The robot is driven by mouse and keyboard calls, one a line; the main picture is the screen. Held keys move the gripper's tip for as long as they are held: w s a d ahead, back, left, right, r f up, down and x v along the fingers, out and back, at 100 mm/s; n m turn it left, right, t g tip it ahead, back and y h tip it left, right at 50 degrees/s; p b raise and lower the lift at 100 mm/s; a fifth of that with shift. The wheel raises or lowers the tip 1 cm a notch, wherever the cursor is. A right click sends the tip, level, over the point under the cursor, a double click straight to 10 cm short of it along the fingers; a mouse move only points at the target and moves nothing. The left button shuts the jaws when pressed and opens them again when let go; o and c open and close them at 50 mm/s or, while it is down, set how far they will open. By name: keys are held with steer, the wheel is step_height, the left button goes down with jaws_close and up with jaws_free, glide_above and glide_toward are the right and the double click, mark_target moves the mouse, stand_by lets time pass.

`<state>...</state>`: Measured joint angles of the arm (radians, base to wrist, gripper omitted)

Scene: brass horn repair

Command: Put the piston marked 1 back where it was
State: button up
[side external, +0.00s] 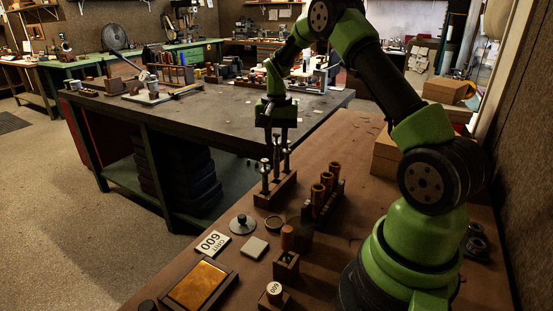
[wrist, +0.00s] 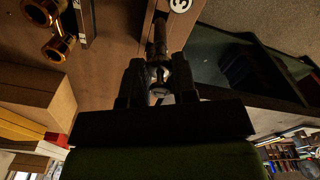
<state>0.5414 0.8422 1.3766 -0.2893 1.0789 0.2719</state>
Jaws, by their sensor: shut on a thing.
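My gripper (side external: 276,143) points down over the wooden piston block (side external: 275,192) near the bench's far left edge. Slim metal pistons (side external: 264,178) with pale round tops stand upright at the block. In the wrist view my gripper (wrist: 158,85) is shut on a shiny metal piston (wrist: 159,72) between its two dark fingers. The wooden block (wrist: 151,22) lies just beyond it, with a white round mark (wrist: 180,5), apparently a 3, at the picture's top edge. I cannot read the held piston's number, nor tell whether its lower end sits in the block.
A dark rack of copper-coloured cylinders (side external: 327,182) stands right of the block. A knobbed disc (side external: 242,224), a marked plate (side external: 213,244), an amber tray (side external: 198,283) and small wooden stands (side external: 286,267) lie nearer. Cardboard boxes (side external: 386,152) stand behind at right. Bare bench lies beyond the block.

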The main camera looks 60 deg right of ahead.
mark_target(276, 146)
steer(key=shift+f, duration=2.05)
steer(key=shift+f, duration=0.1)
steer(key=o, duration=1)
steer(key=shift+c, duration=0.2)
